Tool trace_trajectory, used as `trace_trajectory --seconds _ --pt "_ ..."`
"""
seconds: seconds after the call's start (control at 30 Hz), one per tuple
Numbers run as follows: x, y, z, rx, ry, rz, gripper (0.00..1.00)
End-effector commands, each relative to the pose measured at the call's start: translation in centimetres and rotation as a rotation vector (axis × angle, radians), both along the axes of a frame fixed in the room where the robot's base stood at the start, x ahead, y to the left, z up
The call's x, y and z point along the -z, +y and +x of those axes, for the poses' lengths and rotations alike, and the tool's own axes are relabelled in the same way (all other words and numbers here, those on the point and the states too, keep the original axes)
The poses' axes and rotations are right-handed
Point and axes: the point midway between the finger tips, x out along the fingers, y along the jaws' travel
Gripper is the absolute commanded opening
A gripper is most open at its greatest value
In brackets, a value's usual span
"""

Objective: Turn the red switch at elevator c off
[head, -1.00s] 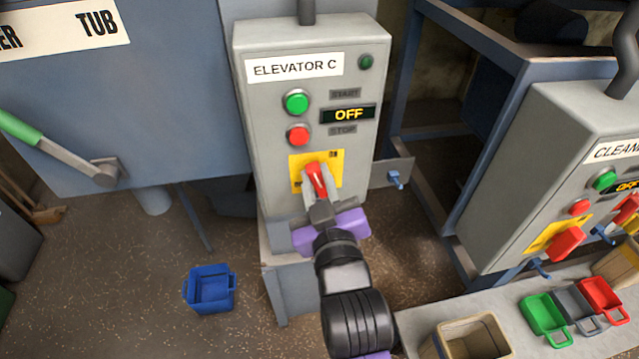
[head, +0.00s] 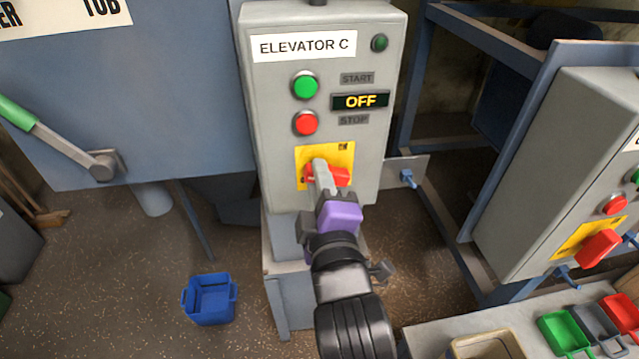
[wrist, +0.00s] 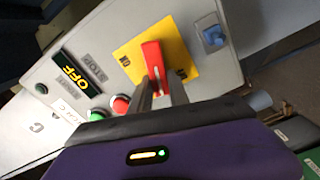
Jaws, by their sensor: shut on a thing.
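The elevator C control box (head: 272,120) stands upright in the middle of the head view. Its red switch (head: 340,178) is a rotary handle on a yellow plate (head: 338,152). The handle lies about crosswise on the plate in the head view. My gripper (head: 322,172) is shut on the handle, with a finger covering part of it. In the wrist view the red switch (wrist: 153,58) sits between my two grey fingers (wrist: 161,88). The display (head: 360,101) reads OFF.
A green button (head: 305,85) and a red button (head: 306,123) sit above the switch. A second control box (head: 540,170) with its own red switch (head: 598,247) stands at right. A blue bucket (head: 210,298) is on the floor.

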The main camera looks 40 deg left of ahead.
Motion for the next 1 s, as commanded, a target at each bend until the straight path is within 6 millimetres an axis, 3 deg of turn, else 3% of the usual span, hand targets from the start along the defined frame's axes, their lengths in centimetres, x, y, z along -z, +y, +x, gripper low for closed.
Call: trace_trajectory --seconds 0.4,1.0 --pt "0.69 0.09 -0.14 -0.001 -0.192 -0.166 0.00" --pt "0.78 0.11 -0.14 -0.001 -0.239 -0.209 0.00"
